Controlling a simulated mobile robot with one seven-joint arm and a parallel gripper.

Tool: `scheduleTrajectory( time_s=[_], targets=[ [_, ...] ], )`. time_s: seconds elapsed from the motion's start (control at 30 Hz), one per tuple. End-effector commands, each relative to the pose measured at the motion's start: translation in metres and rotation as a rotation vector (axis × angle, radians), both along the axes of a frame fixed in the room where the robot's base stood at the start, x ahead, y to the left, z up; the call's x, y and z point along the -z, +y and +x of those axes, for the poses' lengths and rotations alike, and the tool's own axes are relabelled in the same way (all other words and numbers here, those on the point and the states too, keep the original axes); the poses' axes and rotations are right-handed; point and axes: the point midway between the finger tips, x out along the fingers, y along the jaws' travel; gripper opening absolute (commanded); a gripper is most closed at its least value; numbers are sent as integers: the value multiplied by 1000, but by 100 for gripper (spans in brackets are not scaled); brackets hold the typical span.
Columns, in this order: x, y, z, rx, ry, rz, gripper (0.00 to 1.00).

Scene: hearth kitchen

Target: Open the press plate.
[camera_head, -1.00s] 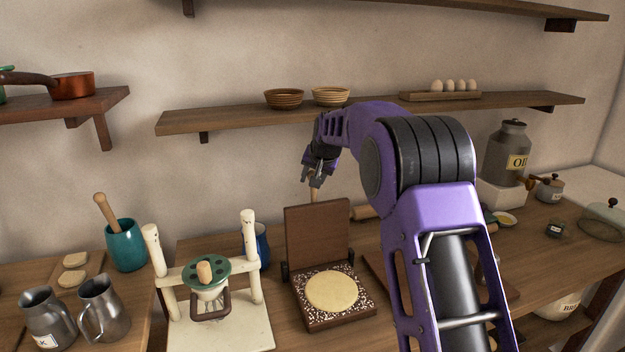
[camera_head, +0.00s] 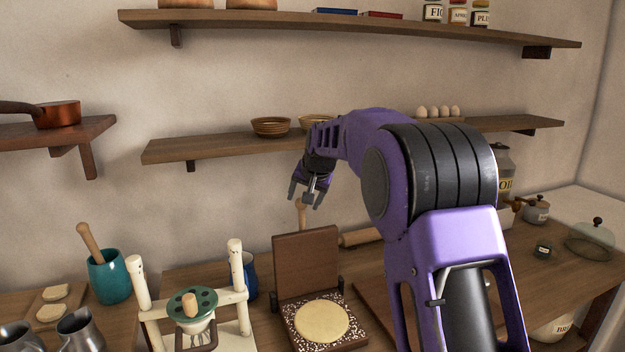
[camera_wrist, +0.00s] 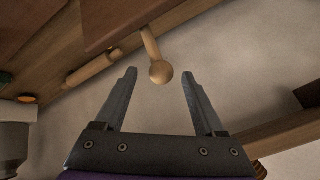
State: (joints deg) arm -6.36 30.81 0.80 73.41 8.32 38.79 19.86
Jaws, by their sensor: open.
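The press has a brown upper plate (camera_head: 307,260) that stands upright at the back, tilted open on its hinge. Its speckled lower plate (camera_head: 343,333) lies flat on the counter with a round pale dough disc (camera_head: 322,320) on it. A wooden handle (camera_head: 301,213) with a round knob rises from the top of the upper plate. My gripper (camera_head: 306,204) is open and empty just above the handle. In the wrist view, the knob (camera_wrist: 161,72) shows between and beyond the open fingertips (camera_wrist: 160,73), apart from both; the upper plate's edge (camera_wrist: 105,25) is behind it.
A rolling pin (camera_head: 362,237) lies right of the press. A cream stand with a green disc (camera_head: 192,302) and a blue mug (camera_head: 250,275) are to its left. A wall shelf with bowls (camera_head: 270,127) is above my gripper. Part of the counter is hidden by my arm.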

Motion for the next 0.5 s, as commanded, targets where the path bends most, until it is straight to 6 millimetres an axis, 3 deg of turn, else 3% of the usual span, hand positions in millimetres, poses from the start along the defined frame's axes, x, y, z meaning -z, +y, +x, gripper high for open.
scheduleTrajectory(
  time_s=[0.3, 0.5],
  targets=[
    [-61, -14, -45, 1, -1, 0, 71],
    [-83, -19, -62, 1, 1, 0, 71]
  ],
)
